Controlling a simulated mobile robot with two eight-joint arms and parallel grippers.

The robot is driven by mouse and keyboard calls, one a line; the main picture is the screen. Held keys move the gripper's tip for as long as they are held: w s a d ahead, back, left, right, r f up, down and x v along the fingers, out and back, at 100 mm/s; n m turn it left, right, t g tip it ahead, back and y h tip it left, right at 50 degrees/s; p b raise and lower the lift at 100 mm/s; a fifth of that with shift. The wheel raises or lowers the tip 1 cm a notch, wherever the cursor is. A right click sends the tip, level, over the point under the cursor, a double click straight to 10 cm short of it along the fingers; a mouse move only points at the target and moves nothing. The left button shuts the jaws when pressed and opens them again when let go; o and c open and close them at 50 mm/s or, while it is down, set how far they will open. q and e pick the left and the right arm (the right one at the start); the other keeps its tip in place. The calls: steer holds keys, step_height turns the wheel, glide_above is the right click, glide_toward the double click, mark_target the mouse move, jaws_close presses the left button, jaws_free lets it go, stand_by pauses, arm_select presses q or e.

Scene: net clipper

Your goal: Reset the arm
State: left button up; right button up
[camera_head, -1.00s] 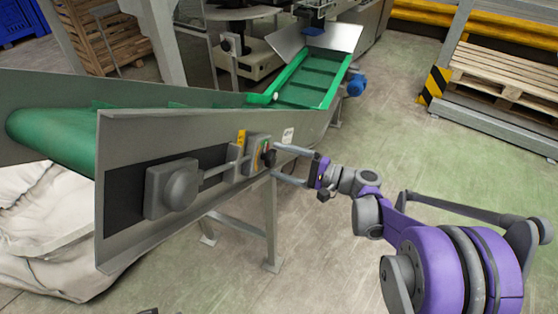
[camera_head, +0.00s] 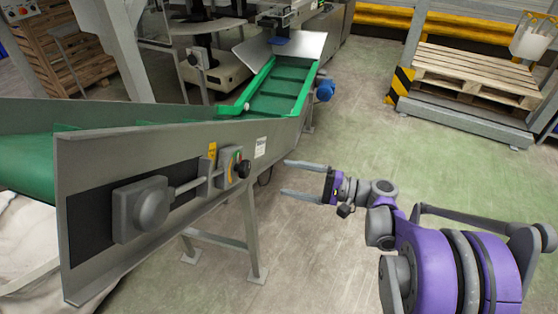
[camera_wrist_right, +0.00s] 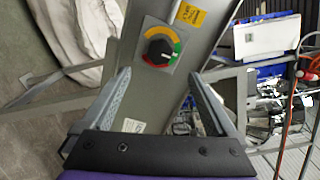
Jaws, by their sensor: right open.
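My right gripper (camera_head: 285,178) is open and empty in the head view, its two grey fingers pointing left toward the conveyor's side. A gap of floor shows between its fingertips and the conveyor frame. A rotary switch (camera_head: 237,168) with a black knob on a yellow, red and green plate sits on the conveyor's side panel, left of the fingertips. In the right wrist view the knob (camera_wrist_right: 160,51) shows ahead, between and beyond the open fingers (camera_wrist_right: 160,82). My left gripper is not in view.
The conveyor (camera_head: 150,150) with a green belt (camera_head: 280,90) fills the left and middle, with a support leg (camera_head: 253,235) below. White sacks (camera_head: 25,250) lie at lower left. Pallets (camera_head: 475,75) stand on a rack at upper right. Green floor (camera_head: 390,140) is clear beyond my right arm.

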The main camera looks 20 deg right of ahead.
steer(key=shift+a, duration=0.1)
steer(key=s+a+f+n+g+h+p, duration=0.35)
steer(key=s+a+g+h, duration=0.25)
steer(key=s+a, duration=0.4)
steer(key=s+d+f+n+h+p, duration=0.1)
steer(key=s+d+n+h+p, duration=0.2)
steer(key=s+n+h, duration=0.5)
steer(key=shift+s+d+f, duration=0.15)
steer(key=shift+s+f, duration=0.2)
steer(key=shift+s, duration=0.3)
